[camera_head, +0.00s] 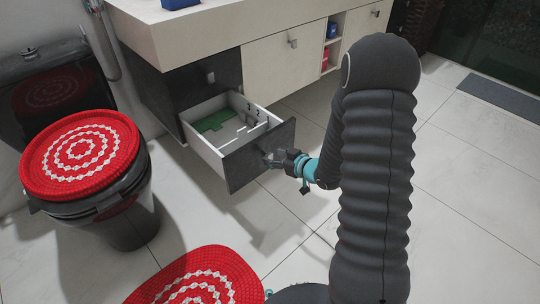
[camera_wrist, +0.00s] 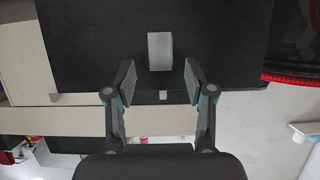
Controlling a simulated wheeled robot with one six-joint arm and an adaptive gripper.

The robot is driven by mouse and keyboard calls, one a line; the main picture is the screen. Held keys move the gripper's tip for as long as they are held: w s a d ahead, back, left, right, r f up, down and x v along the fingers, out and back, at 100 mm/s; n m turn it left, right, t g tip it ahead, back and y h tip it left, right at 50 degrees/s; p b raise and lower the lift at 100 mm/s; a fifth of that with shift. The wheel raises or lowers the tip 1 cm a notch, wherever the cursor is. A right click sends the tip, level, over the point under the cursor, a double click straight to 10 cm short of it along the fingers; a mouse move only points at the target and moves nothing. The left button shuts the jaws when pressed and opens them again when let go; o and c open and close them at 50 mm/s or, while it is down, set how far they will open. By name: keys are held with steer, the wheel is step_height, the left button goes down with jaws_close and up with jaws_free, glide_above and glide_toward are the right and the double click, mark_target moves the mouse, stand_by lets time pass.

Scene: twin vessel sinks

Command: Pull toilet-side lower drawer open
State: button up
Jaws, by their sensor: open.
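The lower drawer (camera_head: 252,165) beside the toilet has a dark front and stands pulled well out of the cabinet, in the head view. Its white interior (camera_head: 203,142) shows a divider and a green item (camera_head: 216,120). My gripper (camera_head: 277,160) is at the drawer's front. In the wrist view the dark front (camera_wrist: 80,40) fills the upper part, with a pale grey handle (camera_wrist: 160,51) on it. My gripper (camera_wrist: 159,84) shows two spread fingers, one on each side of the handle, with gaps to it. Whether they touch the front is unclear.
The black toilet (camera_head: 110,215) with a red-and-white lid cover (camera_head: 80,150) stands left of the drawer. A red-and-white round mat (camera_head: 200,280) lies in front. The closed upper drawer (camera_head: 195,80) is above. Tiled floor (camera_head: 460,190) to the right is clear.

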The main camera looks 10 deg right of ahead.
steer(key=v, duration=0.8)
steer(key=shift+s+d, duration=0.1)
steer(key=shift+s, duration=0.05)
